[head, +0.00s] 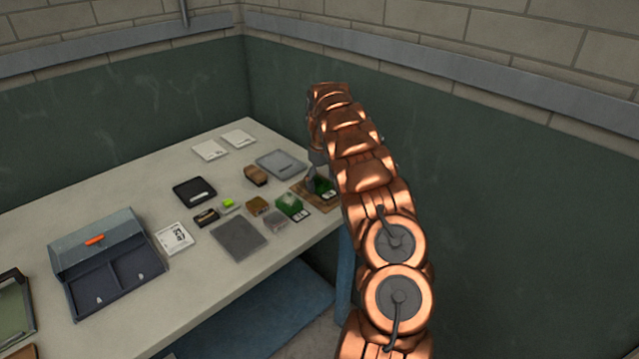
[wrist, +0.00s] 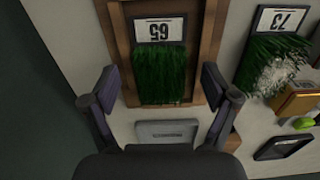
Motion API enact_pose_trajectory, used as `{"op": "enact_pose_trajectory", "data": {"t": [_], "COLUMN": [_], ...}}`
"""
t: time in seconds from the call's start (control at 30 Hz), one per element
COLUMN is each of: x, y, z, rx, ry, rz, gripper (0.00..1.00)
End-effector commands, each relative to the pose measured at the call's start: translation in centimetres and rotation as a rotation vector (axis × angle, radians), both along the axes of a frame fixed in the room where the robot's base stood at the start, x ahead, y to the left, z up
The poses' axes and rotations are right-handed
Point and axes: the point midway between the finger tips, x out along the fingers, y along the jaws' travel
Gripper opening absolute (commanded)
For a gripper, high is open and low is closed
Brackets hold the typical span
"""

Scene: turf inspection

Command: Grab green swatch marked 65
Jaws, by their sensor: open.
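The green swatch marked 65 (wrist: 160,72) lies in a brown wooden tray (wrist: 118,32) in the wrist view, its label upside down at the top and dark green turf below. In the head view the swatch (head: 322,186) is at the table's right end, partly hidden by my arm. My gripper (wrist: 160,85) is open and empty in the wrist view, its two fingers apart on either side of the turf's lower part. I cannot tell how high the fingers are above it.
A second turf swatch, marked 73 (wrist: 275,55), lies to the right in the wrist view. A grey tray (wrist: 165,131) is below the wooden one. Several small boxes and a toolbox (head: 103,262) stand on the table (head: 150,175). Walls close off the back and right.

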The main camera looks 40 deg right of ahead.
Motion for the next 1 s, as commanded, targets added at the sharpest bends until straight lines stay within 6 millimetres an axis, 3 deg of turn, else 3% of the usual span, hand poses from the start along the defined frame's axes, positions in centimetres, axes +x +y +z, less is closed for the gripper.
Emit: {"op": "enact_pose_trajectory", "data": {"t": [0.27,0.7,1.0], "x": [0.03,0.03,0.05], "y": [0.02,0.05,0.05], "z": [-0.2,-0.17,-0.05], "rx": [-0.001,-0.001,-0.001], "ry": [-0.001,0.0,0.0], "rz": [0.0,0.001,0.001], "gripper": [0.85,0.41,0.41]}}
